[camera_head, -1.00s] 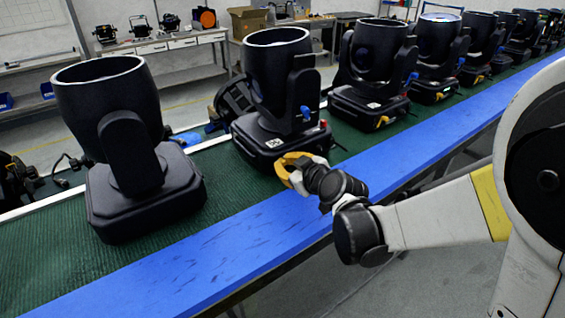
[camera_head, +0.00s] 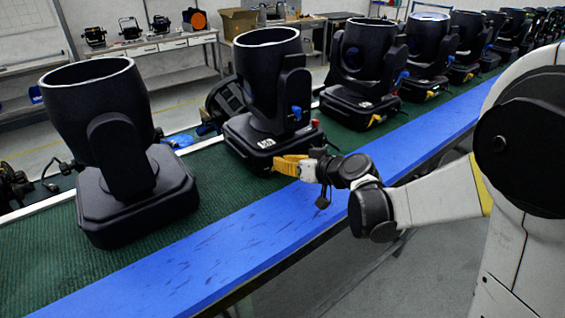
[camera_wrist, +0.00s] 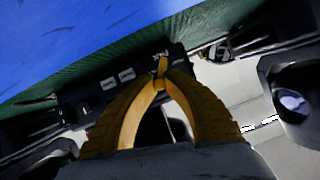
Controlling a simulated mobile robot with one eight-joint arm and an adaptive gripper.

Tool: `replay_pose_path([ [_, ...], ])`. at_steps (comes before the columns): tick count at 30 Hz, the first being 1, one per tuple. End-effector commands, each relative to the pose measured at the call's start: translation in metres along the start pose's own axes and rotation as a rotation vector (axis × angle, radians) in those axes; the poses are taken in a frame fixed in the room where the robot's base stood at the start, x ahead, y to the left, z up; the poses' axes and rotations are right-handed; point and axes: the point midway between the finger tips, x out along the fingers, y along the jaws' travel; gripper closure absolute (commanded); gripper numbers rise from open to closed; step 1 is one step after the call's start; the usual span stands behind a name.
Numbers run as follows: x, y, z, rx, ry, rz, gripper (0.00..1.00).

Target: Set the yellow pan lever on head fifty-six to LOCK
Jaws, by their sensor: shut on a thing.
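A black moving-head light (camera_head: 268,95) stands on the green belt, second from the left, with a white label on its base and a blue lever on its yoke. I cannot read a head number on it. My gripper (camera_head: 276,165), with yellow fingers, is at the front of this base. In the wrist view my gripper (camera_wrist: 163,78) has its fingertips together on a small yellow lever (camera_wrist: 162,64) that sticks out from the black base (camera_wrist: 115,84). White lettering shows beside the lever; it is too small to read surely.
Another black light (camera_head: 105,130) stands to the left, and several more run in a row to the right. A blue strip (camera_head: 240,235) edges the belt in front and is clear. A workbench (camera_head: 160,45) stands behind.

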Motion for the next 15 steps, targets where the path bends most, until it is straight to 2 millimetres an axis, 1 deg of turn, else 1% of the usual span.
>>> replay_pose_path([
  [1, 0.0002, 0.0014, -0.0025, 0.005, 0.005, 0.002, 1.00],
  [11, 0.0001, 0.0016, -0.0026, 0.007, 0.005, 0.002, 1.00],
  [12, 0.0001, 0.0017, -0.0026, 0.006, 0.005, 0.002, 0.82],
  [14, 0.0000, 0.0016, -0.0023, 0.006, 0.005, 0.002, 0.64],
  [15, 0.0000, 0.0014, -0.0021, 0.006, 0.004, 0.002, 0.63],
])
